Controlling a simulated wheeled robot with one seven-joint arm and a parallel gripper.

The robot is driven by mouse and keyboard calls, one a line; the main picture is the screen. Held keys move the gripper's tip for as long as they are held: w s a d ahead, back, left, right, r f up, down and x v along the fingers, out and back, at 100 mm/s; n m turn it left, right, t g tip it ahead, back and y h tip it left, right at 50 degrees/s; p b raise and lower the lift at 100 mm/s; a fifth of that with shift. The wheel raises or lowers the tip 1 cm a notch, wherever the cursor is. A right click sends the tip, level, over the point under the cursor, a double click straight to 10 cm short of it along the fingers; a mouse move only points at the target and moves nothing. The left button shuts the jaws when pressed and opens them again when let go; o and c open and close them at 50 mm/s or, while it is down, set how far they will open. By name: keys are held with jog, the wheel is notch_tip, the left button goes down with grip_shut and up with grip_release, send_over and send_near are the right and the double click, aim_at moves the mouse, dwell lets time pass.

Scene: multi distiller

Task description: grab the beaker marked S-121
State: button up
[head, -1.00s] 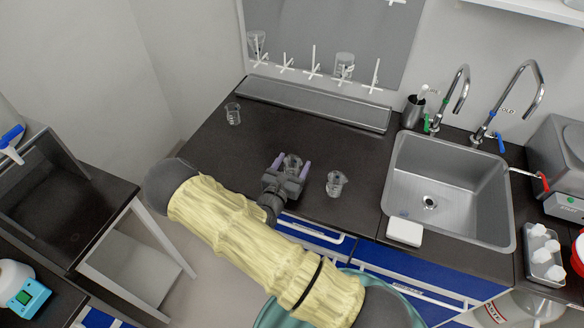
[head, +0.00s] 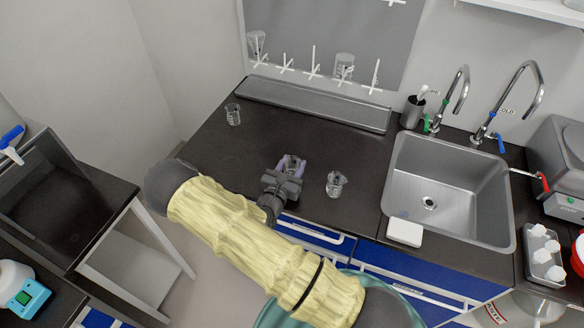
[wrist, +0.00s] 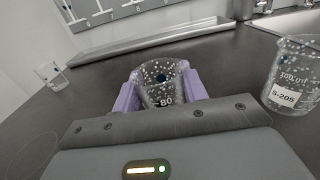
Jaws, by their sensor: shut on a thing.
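My gripper (head: 291,168) is shut on a small clear glass beaker (wrist: 168,78) near the front of the dark bench. Its purple fingers press on both sides of the glass in the wrist view. The beaker stands upright; a printed "80" shows low on it, but no S-number is readable. A second beaker (head: 336,184) stands apart to the right; in the wrist view its label reads S-205 (wrist: 284,96). A third beaker (head: 233,115) stands at the back left; it also shows in the wrist view (wrist: 50,74), its label unreadable.
A steel sink (head: 428,203) with taps lies to the right. A grey trough (head: 310,106) runs along the back below the drying rack (head: 330,40). A white block (head: 404,232) sits at the sink's front edge. The bench left of my gripper is clear.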

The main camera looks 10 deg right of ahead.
notch_tip(320, 180, up, 10)
jog(key=shift+b, duration=0.3)
dwell(0.8)
